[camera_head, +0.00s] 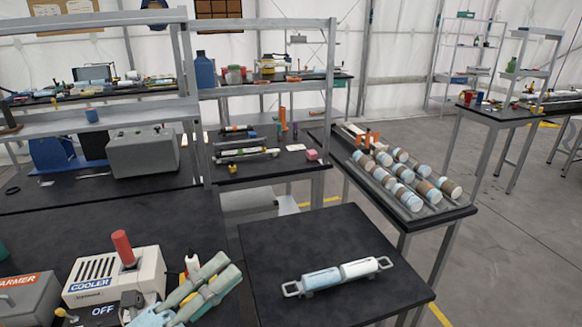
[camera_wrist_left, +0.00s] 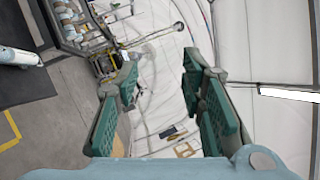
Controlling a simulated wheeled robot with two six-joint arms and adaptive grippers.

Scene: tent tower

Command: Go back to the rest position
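My left gripper (camera_head: 226,270) is at the lower left of the head view, raised in front of the cooler box. Its green-padded fingers stand apart with nothing between them in the left wrist view (camera_wrist_left: 165,95). My right gripper is in neither view. A grey carrier (camera_head: 292,289) with handles at both ends lies on the small black table (camera_head: 330,235), to the right of my left gripper and apart from it. It holds a light blue cylinder (camera_head: 321,279) and a white cylinder (camera_head: 360,268).
A white cooler box (camera_head: 150,268) with a red cylinder (camera_head: 123,248) on top and a grey warmer box (camera_head: 25,300) stand at left. A tray (camera_head: 440,208) of several cylinders lies on the right table. Shelves stand behind. Open floor (camera_head: 510,260) is at right.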

